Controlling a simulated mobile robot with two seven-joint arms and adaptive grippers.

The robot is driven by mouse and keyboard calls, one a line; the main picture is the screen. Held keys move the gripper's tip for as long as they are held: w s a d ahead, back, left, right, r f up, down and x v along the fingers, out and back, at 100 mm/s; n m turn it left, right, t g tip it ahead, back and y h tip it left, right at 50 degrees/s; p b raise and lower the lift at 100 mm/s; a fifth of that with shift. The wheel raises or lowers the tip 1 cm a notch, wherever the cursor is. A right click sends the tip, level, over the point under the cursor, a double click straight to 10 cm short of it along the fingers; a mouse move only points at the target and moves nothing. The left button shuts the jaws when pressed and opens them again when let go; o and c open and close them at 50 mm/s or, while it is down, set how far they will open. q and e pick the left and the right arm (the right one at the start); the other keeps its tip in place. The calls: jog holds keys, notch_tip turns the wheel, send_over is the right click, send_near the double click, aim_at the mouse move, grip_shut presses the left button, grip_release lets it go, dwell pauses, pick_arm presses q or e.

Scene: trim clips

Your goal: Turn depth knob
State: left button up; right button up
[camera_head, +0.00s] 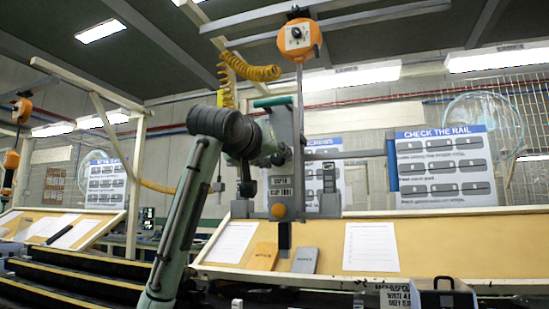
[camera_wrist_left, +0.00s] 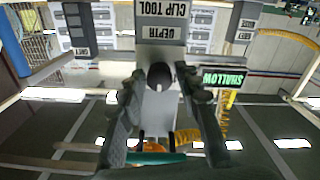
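The clip tool (camera_head: 281,115) is a grey upright unit hanging below an orange balancer, with a green handle bar on top. Its label reads DEPTH and CLIP TOOL. The wrist view shows it upside down, with the dark round depth knob (camera_wrist_left: 160,75) beside the DEPTH label and a lit green SHALLOW sign (camera_wrist_left: 223,78). My left gripper (camera_wrist_left: 162,88) is open, with one finger on each side of the knob; I cannot tell whether they touch it. In the head view my left gripper (camera_head: 272,152) is at the tool's face and largely hides the knob. My right gripper is not in view.
A sloped tan board (camera_head: 450,245) behind the tool carries papers, an orange booklet (camera_head: 263,256) and a grey booklet (camera_head: 304,260). A CHECK THE RAIL poster (camera_head: 445,168) stands at the right. The orange balancer (camera_head: 299,38) and yellow coiled hose (camera_head: 250,70) are overhead.

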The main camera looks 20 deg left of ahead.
pick_arm(q)
grip_shut()
jog(key=shift+m, duration=0.3)
jog(key=m, duration=1.1)
jog(key=shift+m, duration=0.3)
dwell(0.4)
jog(key=shift+o, duration=2.2)
grip_release()
